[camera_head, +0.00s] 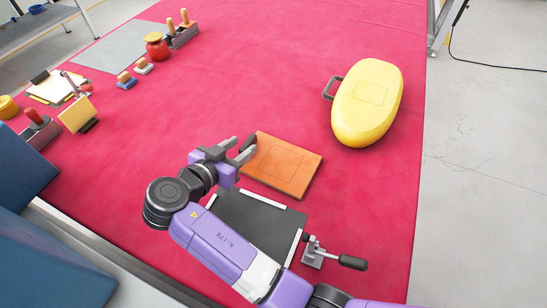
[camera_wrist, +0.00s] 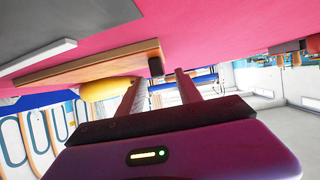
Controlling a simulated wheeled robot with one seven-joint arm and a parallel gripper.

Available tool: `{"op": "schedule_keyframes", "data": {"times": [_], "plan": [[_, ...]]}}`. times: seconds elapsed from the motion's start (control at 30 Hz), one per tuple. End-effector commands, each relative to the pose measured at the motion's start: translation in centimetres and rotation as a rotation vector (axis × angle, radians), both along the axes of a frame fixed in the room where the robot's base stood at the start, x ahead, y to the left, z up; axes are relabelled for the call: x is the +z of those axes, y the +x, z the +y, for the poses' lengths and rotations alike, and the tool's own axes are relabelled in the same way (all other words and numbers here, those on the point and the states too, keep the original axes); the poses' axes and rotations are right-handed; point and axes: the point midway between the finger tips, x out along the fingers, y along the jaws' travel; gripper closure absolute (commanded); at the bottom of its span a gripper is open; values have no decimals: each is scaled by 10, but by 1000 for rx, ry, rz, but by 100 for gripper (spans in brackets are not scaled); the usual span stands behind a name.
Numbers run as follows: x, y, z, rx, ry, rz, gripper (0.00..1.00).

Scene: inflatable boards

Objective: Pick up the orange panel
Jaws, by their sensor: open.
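The orange panel (camera_head: 283,166) lies flat on the pink-red table cover, just behind a dark mat. It also shows edge-on as a long orange-brown strip in the wrist view (camera_wrist: 85,68). My gripper (camera_head: 243,149) is open and sits at the panel's left edge in the head view, with one finger overlapping its upper left corner. The wrist view shows the gripper (camera_wrist: 162,80) with a gap between its fingers and the panel's end close by. I cannot tell whether a finger touches the panel.
A dark mat with white strips (camera_head: 250,222) lies in front, partly under my arm. A grey clamp with a black handle (camera_head: 316,254) is at its right. A yellow board (camera_head: 367,102) lies behind right. Blue blocks (camera_head: 20,170) and several tools are left. The table's centre back is clear.

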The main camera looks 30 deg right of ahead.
Motion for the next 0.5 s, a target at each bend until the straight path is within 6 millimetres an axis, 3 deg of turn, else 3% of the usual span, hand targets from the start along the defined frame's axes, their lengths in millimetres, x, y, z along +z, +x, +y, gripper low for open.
{"op": "schedule_keyframes", "data": {"times": [0.2, 0.5], "plan": [[-10, 13, -26, -1, 0, 2, 58], [-14, 17, -32, 1, 1, 1, 58]]}}
